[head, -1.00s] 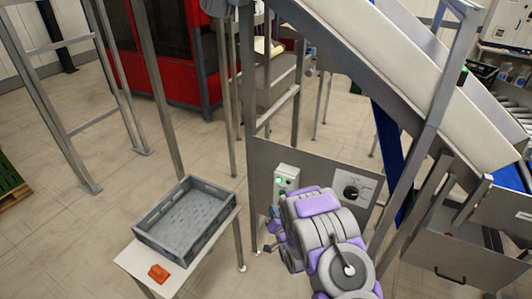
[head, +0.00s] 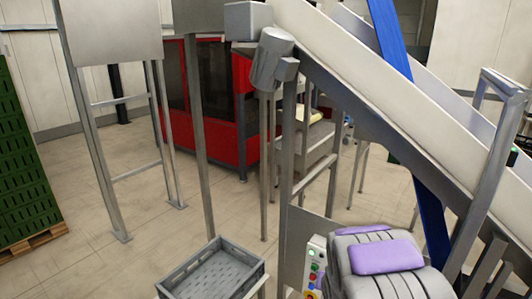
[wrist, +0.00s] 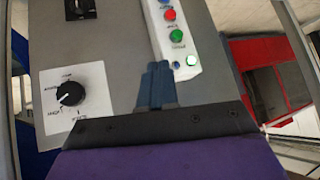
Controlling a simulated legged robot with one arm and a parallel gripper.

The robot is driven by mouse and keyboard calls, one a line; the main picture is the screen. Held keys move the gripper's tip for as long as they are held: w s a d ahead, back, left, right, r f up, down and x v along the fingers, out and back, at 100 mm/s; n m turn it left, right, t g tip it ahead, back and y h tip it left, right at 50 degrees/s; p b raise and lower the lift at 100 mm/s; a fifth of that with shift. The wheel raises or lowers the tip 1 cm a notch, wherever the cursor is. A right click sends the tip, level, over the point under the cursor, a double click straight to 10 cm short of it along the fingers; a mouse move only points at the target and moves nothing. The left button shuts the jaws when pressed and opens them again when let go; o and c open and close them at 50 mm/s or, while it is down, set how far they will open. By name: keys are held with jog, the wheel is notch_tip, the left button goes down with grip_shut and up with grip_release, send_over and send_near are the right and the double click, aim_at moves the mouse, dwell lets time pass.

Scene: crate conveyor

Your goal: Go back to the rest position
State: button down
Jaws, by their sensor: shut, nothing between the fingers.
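My gripper (wrist: 156,72) shows in the wrist view as two blue-grey fingers, shut together with nothing between them. It points at the grey machine panel (wrist: 118,70), beside the white button box (wrist: 184,55). That box carries red and green buttons, and one small green light is lit. I cannot tell how far the fingertips are from the panel. A black rotary knob (wrist: 70,93) on a white plate is to the left. In the head view my arm, grey and purple, fills the lower right, and the gripper is hidden. The button box (head: 314,265) shows there just left of the arm.
A grey crate (head: 258,272) is at the bottom centre-left. The inclined conveyor (head: 400,110) and its steel posts rise at the right. A red machine (head: 222,140) stands behind. Stacked green crates (head: 25,170) are at the left. Open floor (head: 110,265) lies between.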

jog(key=s+a+r+n+g, duration=0.1)
jog(key=s+r, duration=0.4)
jog(key=s, duration=0.9)
jog(key=s+a+r+n+g, duration=0.1)
jog(key=s+r+g, duration=0.4)
jog(key=s, duration=0.9)
jog(key=s+a+r+n+g+y, duration=0.1)
jog(key=s+a+r+g, duration=0.2)
jog(key=s, duration=1.1)
notch_tip(320, 180, up, 2)
jog(key=shift+a+r+n+g, duration=0.2)
jog(key=shift+a+n+g, duration=0.1)
jog(key=shift+g, duration=0.4)
jog(key=shift+s, duration=0.1)
